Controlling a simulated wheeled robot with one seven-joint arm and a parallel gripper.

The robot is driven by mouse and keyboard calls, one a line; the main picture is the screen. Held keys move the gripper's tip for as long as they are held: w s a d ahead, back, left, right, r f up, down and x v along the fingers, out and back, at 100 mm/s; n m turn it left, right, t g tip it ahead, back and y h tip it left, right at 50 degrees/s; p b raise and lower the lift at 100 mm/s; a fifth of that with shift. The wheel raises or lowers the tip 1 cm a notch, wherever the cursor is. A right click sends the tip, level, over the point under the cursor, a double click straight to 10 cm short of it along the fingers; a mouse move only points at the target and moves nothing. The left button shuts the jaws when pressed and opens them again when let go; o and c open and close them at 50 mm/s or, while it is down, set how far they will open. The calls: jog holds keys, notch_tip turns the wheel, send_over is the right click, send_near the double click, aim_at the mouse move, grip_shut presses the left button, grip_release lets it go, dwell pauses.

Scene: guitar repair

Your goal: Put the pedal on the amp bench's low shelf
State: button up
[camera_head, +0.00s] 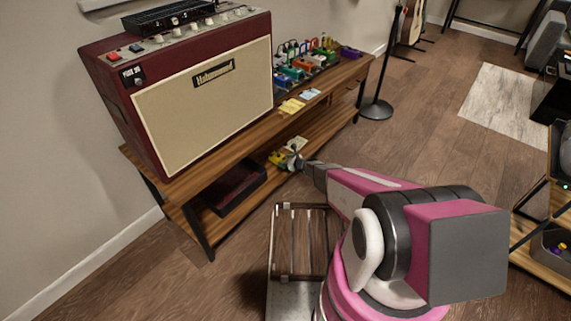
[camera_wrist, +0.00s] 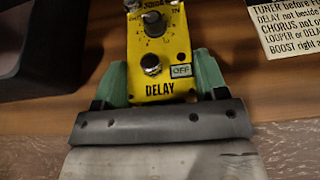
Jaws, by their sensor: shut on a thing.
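The yellow pedal (camera_wrist: 160,50) reads DELAY and has a silver footswitch, a dark knob and a small OFF tag. My gripper (camera_wrist: 158,85) is shut on it, with green finger pads on both its sides. In the head view the pedal (camera_head: 278,158) and my gripper (camera_head: 291,161) are at the low shelf (camera_head: 215,222) of the wooden amp bench (camera_head: 160,190), under its top board. The pedal is upright over or on the shelf wood; I cannot tell whether it touches.
A dark open bin (camera_head: 237,190) stands left of the pedal on the low shelf; its edge shows in the wrist view (camera_wrist: 50,60). A printed card (camera_wrist: 290,28) lies to the right. The maroon amp (camera_head: 200,105) and several pedals (camera_head: 300,65) are on the top board.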

jog(key=shift+f, duration=0.65)
jog(key=shift+f, duration=0.2)
jog(key=o, duration=1.1)
jog(key=shift+r, duration=0.1)
